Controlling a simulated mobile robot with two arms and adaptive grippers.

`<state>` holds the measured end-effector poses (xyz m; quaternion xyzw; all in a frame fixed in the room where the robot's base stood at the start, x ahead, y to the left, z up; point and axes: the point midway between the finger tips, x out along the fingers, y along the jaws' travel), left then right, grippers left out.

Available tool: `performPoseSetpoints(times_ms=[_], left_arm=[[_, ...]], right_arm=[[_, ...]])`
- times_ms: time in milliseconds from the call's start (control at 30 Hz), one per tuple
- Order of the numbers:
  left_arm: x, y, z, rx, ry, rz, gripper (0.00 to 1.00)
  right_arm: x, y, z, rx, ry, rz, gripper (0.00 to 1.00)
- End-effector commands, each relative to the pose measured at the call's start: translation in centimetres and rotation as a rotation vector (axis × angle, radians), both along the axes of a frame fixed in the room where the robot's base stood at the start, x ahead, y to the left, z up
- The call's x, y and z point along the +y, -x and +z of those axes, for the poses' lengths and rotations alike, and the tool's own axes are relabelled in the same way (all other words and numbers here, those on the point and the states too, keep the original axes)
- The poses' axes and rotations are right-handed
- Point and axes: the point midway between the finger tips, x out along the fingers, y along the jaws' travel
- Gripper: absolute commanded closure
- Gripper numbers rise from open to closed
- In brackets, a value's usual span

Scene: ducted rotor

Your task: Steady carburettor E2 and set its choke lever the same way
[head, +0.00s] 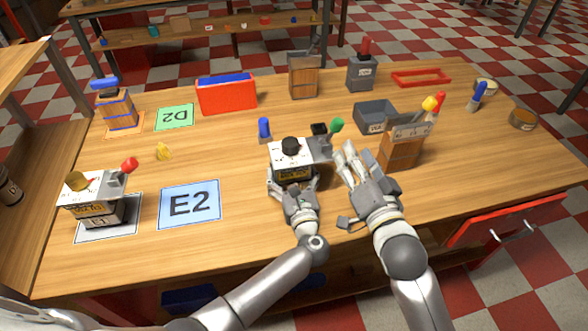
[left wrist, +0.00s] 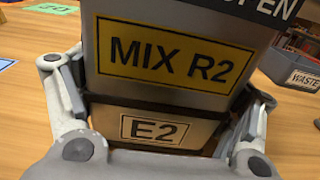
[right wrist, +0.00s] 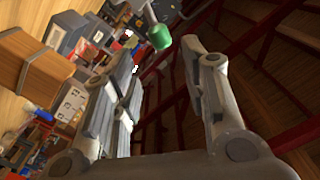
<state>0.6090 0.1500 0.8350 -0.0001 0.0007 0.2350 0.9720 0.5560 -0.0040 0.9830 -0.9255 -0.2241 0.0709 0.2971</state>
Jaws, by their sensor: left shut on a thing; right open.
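Carburettor E2 (head: 291,153) is a white-topped block with a black round cap, right of the blue E2 mat (head: 189,204). My left gripper (head: 292,187) is shut on its lower body; the left wrist view shows the E2 label (left wrist: 153,130) between the fingers. Its choke lever's green knob (head: 337,125) sticks up at the right side. My right gripper (head: 346,158) is open just right of it; the knob (right wrist: 159,37) shows beyond the spread fingertips in the right wrist view. Carburettor E1 (head: 92,200) stands at the left, its red lever knob (head: 130,164) up at its right side.
A wooden block with a yellow-knobbed lever (head: 401,150) stands close right of my right gripper. A grey bin (head: 375,115) and a blue-capped piece (head: 264,129) lie behind. A small grey piece (head: 352,223) lies near the front edge. The table between the mat and E2 is clear.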

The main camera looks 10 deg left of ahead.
Motion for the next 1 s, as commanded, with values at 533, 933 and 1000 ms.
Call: performPoseSetpoints(times_ms=[533, 933, 1000], left_arm=[[0.0, 0.0, 0.0, 0.0, 0.001, 0.0, 0.48], [0.0, 0.0, 0.0, 0.0, 0.001, 0.0, 0.48], [0.0, 0.0, 0.0, 0.0, 0.001, 0.0, 0.48]], right_arm=[[-0.2, -5.8, 3.9, -0.37, 0.007, 0.253, 0.53], [-3.6, -7.3, 1.6, -0.364, 0.158, 0.691, 0.53], [-4.6, -7.4, 1.0, -0.332, 0.181, 0.741, 0.53]])
